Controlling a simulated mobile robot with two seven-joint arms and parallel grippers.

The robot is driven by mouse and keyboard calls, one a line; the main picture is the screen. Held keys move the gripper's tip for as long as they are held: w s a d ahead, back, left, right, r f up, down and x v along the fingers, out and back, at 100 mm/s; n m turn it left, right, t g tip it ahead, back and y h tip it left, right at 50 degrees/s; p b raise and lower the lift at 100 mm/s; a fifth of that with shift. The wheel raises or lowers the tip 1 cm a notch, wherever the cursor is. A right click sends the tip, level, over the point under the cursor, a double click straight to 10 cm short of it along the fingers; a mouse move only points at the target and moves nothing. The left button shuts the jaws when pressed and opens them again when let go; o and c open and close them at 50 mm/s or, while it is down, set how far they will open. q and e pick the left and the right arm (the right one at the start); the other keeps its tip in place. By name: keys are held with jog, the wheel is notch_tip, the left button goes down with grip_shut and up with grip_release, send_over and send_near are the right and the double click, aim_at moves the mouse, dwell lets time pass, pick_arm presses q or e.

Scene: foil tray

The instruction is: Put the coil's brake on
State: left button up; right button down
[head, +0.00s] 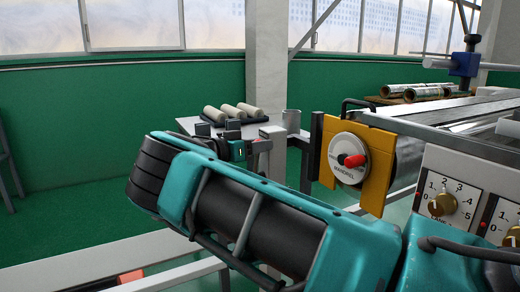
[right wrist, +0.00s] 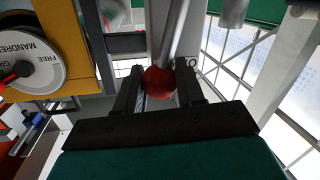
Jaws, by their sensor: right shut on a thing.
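In the right wrist view a red ball knob (right wrist: 158,81) sits on the end of a pale metal rod (right wrist: 172,35). My right gripper (right wrist: 160,88) is shut on this ball, with one dark finger on each side. In the head view my right gripper (head: 250,148) is beyond my large teal arm, left of the yellow plate, and the ball is mostly hidden there. The silvery foil coil (head: 409,157) shows partly behind the yellow plate (head: 377,165). My left gripper is not in view.
The yellow plate carries a white mandrel dial (head: 346,172) with a red handle. A grey panel with knobs (head: 452,195) stands at the right. A small table (head: 190,124) behind holds several pale rolls. Foil rolls (head: 425,91) lie at the back right. Pale rails cross the lower left.

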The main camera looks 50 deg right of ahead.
jog(key=shift+r, duration=0.15)
jog(key=c, duration=0.7)
grip_release()
jog(key=shift+c, duration=0.2)
jog(key=shift+a, duration=0.1)
jog(key=w+a+p, duration=0.1)
jog(key=a, duration=1.1)
jog(key=shift+w+a+r, duration=0.3)
jog(key=shift+r, duration=0.1)
